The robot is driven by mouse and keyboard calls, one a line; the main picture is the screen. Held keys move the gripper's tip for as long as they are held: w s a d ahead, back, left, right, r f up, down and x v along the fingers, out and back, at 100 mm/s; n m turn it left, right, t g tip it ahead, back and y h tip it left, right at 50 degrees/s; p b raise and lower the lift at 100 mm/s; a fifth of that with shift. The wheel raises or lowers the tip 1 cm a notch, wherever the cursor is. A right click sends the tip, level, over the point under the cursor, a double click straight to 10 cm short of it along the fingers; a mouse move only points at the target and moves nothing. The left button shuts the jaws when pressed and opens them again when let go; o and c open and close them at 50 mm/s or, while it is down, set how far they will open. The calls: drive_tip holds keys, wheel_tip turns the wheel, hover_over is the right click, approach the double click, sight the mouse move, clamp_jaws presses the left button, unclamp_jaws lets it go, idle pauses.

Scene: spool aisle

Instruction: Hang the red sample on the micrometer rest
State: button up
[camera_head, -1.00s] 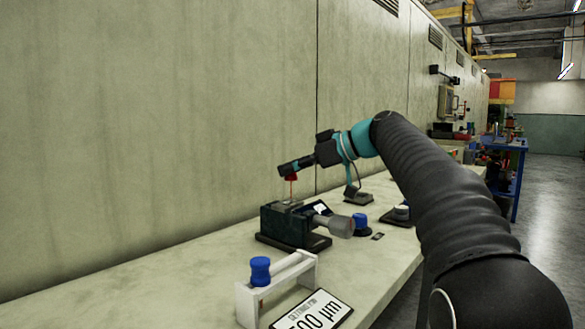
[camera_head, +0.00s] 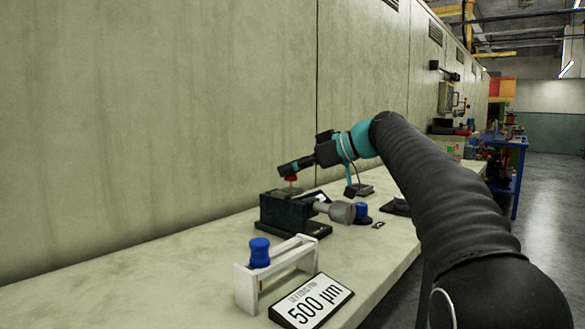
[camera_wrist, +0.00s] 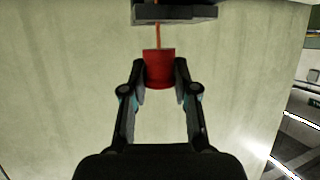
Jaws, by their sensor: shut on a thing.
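The red sample (camera_head: 291,179) has a red head with a thin copper-coloured stem below it. My gripper (camera_wrist: 160,82) is shut on the red head, which shows between the fingertips in the wrist view (camera_wrist: 159,67). The micrometer rest (camera_head: 285,213) is a dark block with a grey thimble (camera_head: 341,212), standing on the bench below the sample. Its dark edge shows at the top of the wrist view (camera_wrist: 175,13). The stem reaches down to the rest's top; whether it sits in a slot or touches is hard to tell.
A white rack (camera_head: 246,288) with a blue-headed sample (camera_head: 259,252) stands nearer, beside a 500 µm sign (camera_head: 312,301). A wall (camera_head: 160,120) runs behind the bench.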

drive_tip(key=shift+f+b, duration=0.9)
drive_tip(key=shift+f, duration=0.2)
drive_tip(key=o, duration=1.1)
drive_tip(key=shift+r, duration=0.1)
drive_tip(key=shift+d, duration=0.1)
drive_tip(key=v, duration=1.1)
drive_tip(key=shift+s+d+r, duration=0.15)
drive_tip(key=shift+d+r, duration=0.05)
drive_tip(key=shift+d, duration=0.15)
